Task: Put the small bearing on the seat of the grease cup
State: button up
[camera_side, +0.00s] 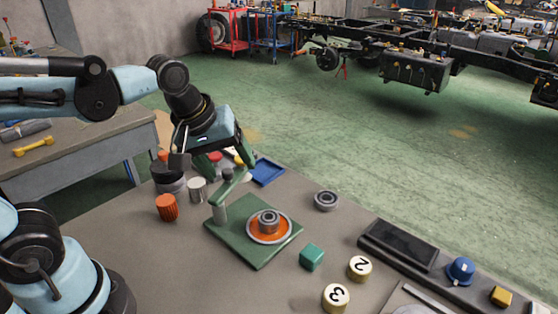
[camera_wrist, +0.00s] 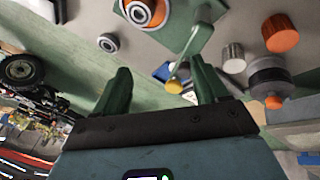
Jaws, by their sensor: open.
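The grease cup (camera_side: 252,236) is an orange round dish with a pale rim on a square green plate with a post and lever; it shows partly cut off at the top of the wrist view. The small grey bearing (camera_side: 268,220) sits about the middle of the orange dish and looks level; it also shows in the wrist view (camera_wrist: 138,11). My gripper (camera_side: 226,160) is open, its green fingers apart behind the lever and up-left of the cup in the side view. In the wrist view my gripper (camera_wrist: 162,76) has no bearing between its fingers.
Another, wider-looking bearing (camera_side: 327,200) lies on the bench right of the cup. An orange knurled piece (camera_side: 167,207), a silver cylinder (camera_side: 197,190) and a blue tray (camera_side: 267,172) are near the gripper. A teal cube (camera_side: 312,256) and numbered discs (camera_side: 360,268) stand in front.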

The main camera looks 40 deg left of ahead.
jog(key=m+t, duration=0.1)
jog(key=m, duration=0.2)
jog(key=s+a+f+m, duration=0.1)
jog(key=m, duration=0.2)
jog(key=s+a+m+t, duration=0.1)
jog(key=m, duration=0.2)
jog(key=shift+s+a+f+t, duration=0.2)
jog(key=shift+f+t, duration=0.1)
jog(key=shift+f, duration=0.05)
